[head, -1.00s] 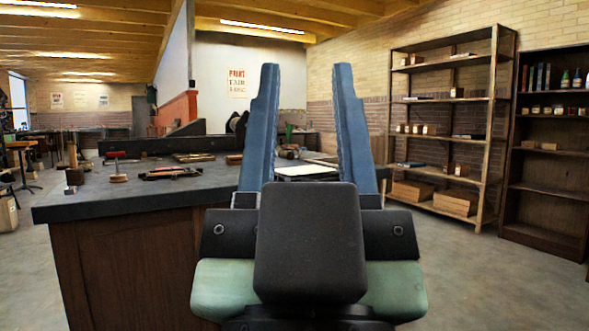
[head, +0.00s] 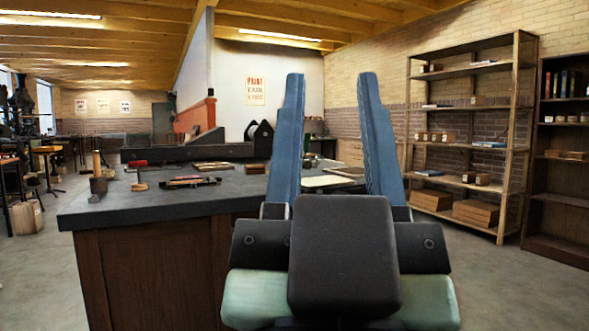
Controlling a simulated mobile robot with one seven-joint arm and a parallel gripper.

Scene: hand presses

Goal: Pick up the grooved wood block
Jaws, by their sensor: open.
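My gripper (head: 332,80) is open, with two tall blue fingers pointing up and nothing between them. It stands in front of the right part of a dark-topped workbench (head: 150,205). A small brown wood piece (head: 254,169) lies on the bench just left of the left finger; it may be the grooved wood block, but no groove can be made out. The fingers and the dark gripper body hide part of the bench top, so other pieces there may be hidden.
On the bench are a dark tool with red parts (head: 190,182), a flat wooden piece (head: 213,166), a round wooden-based piece (head: 139,185) and a dark cylinder (head: 98,186). A pale flat sheet (head: 326,181) lies behind the fingers. Shelves (head: 470,130) stand right; floor before them is clear.

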